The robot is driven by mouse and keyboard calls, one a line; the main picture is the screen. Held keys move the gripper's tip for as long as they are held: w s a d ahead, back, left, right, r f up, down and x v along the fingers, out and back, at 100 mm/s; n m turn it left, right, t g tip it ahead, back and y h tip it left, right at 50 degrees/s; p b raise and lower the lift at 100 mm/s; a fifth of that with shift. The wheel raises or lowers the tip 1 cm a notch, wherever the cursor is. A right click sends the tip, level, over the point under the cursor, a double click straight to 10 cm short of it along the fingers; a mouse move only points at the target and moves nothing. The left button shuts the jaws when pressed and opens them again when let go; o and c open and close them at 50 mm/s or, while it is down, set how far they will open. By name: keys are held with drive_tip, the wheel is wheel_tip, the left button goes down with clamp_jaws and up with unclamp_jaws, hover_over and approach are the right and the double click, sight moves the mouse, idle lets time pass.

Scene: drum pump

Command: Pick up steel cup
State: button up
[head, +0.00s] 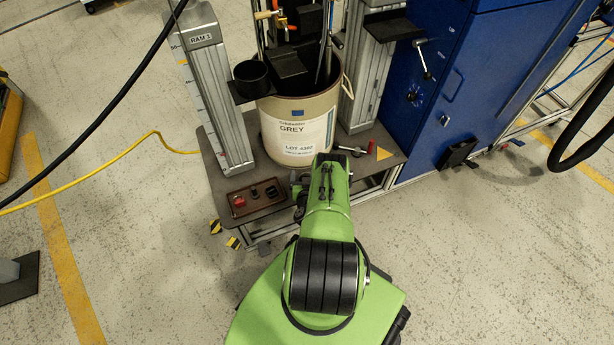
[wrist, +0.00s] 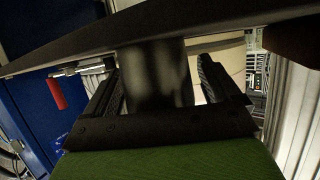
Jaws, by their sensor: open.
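In the wrist view a dark, shiny cylinder, apparently the steel cup (wrist: 155,85), lies between the two fingers of my gripper (wrist: 160,68). The fingers are spread, with a gap showing on the right side of the cylinder; whether the left finger touches it is unclear. One end of the cylinder meets a long dark plate (wrist: 70,45) across the top of the picture. In the head view my green arm reaches to the front of the drum and hides most of the gripper, and I cannot make out the cup there.
The cream drum (head: 297,130), labelled GREY, stands behind my arm between two ram columns (head: 215,90). A black round holder (head: 252,78) is left of it. A blue cabinet (head: 440,90) stands right. Floor in front is clear.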

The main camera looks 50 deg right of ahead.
drive_tip(key=c, duration=1.1)
